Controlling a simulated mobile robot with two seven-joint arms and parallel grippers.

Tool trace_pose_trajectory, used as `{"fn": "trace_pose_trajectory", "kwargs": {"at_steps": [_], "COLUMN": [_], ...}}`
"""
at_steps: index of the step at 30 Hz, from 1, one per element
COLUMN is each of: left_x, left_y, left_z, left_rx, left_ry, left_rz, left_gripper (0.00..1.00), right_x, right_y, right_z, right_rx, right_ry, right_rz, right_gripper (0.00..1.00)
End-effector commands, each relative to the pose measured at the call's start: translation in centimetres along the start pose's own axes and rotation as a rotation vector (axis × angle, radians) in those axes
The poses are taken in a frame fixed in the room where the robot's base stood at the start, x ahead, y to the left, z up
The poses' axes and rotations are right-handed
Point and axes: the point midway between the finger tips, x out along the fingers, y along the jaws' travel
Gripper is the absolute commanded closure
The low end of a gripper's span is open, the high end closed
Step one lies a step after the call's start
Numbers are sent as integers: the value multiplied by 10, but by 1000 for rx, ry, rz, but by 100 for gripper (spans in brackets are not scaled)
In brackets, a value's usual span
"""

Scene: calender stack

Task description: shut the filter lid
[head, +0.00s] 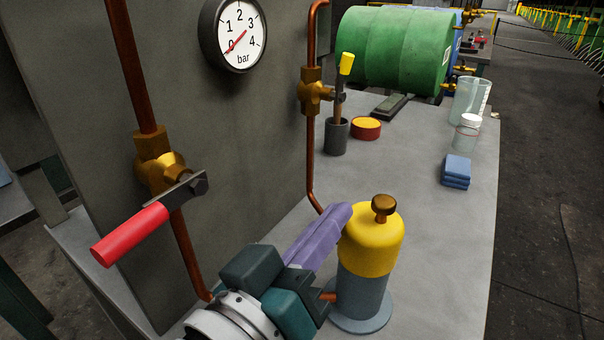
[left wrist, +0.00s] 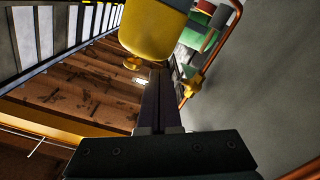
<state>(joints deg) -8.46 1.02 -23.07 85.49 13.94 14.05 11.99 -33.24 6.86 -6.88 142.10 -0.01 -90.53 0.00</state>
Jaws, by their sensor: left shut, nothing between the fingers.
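The filter stands upright on the bench, with a grey body (head: 364,295) on a round base. Its yellow domed lid (head: 372,242) with a brown knob (head: 383,206) sits on top of the body, and I see no gap between them. The lid also shows at the top of the left wrist view (left wrist: 155,33). My left gripper (head: 342,212) is shut and empty, its purple fingers slanting up to the left side of the lid. The fingertips are very close to the lid; I cannot tell whether they touch. My right gripper is not in view.
A panel with a gauge (head: 236,33) and copper pipes rises on the left. A red-handled valve (head: 130,234) sticks out near my left arm. Behind the filter are a grey cup (head: 336,137), a red-yellow tin (head: 366,129), blue cloths (head: 456,171) and a green drum (head: 390,50).

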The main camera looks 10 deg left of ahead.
Motion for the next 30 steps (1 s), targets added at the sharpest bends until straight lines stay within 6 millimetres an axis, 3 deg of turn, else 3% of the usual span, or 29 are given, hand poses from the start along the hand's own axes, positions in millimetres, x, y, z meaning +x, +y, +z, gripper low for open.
{"fn": "trace_pose_trajectory", "kwargs": {"at_steps": [9, 30], "left_x": [0, -1], "left_y": [4, 4], "left_z": [6, 6], "left_rx": [96, 108], "left_ry": [0, -1], "left_rz": [1, 1], "left_gripper": [100, 100], "right_x": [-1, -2], "right_y": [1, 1], "right_z": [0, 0], "right_rx": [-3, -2], "right_ry": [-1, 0], "right_rz": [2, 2], "right_gripper": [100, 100]}}
